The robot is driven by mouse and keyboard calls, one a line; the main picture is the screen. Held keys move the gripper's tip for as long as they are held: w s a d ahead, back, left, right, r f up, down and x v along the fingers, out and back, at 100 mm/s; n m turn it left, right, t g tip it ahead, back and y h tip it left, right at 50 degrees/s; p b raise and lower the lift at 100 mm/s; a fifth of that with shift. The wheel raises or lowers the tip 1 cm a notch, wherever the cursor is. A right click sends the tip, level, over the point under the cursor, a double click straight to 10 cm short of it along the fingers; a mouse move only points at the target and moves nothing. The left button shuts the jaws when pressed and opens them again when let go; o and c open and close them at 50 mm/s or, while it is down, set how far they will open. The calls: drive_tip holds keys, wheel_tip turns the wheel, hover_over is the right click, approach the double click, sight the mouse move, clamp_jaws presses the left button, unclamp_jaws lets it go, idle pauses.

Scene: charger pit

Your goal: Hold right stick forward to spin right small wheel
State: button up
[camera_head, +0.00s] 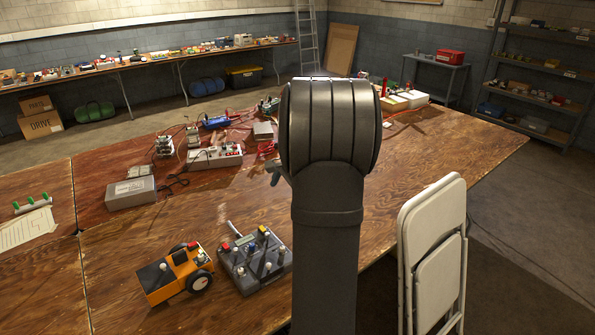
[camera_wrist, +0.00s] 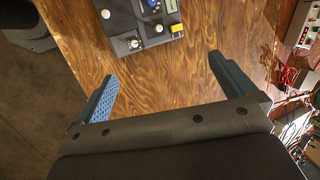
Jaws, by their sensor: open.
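A dark grey controller box (camera_head: 255,265) with an antenna and several knobs and sticks sits on the near part of the wooden table. It also shows at the top of the wrist view (camera_wrist: 125,28), cut off by the frame, with white round knobs and a yellow block. I cannot tell which knob is the right stick. An orange and black vehicle (camera_head: 163,278) stands left of the controller, a black wheel with a pale hub (camera_head: 200,281) facing it. My gripper (camera_wrist: 161,68) is open and empty above the table, its fingers short of the controller in that view.
A grey box (camera_head: 131,193), a white power strip (camera_head: 215,157) and red cables lie farther back on the table (camera_head: 440,147). A white folding chair (camera_head: 432,250) stands at the right edge. Bare wood surrounds the controller's front. My arm hides the table's middle.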

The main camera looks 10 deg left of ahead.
drive_tip(key=c, duration=0.9)
drive_tip(key=shift+d+f, duration=0.15)
drive_tip(key=shift+f, duration=0.15)
drive_tip(key=c, duration=0.3)
drive_tip(key=d+f+m, duration=0.1)
drive_tip(key=d+f+m+y, duration=0.1)
drive_tip(key=f+m, duration=0.1)
drive_tip(key=d+f+m+y, duration=0.1)
drive_tip(key=f+m, duration=0.1)
drive_tip(key=shift+s+d+f+g, duration=0.1)
drive_tip(key=shift+s+f+g, duration=0.05)
drive_tip(key=shift+g, duration=0.15)
clamp_jaws()
drive_tip(key=d+f+m+y, duration=0.2)
drive_tip(key=d+f+m, duration=0.1)
drive_tip(key=f+m, duration=0.2)
drive_tip(key=shift+d+m+t, duration=0.4)
drive_tip(key=shift+m, duration=0.2)
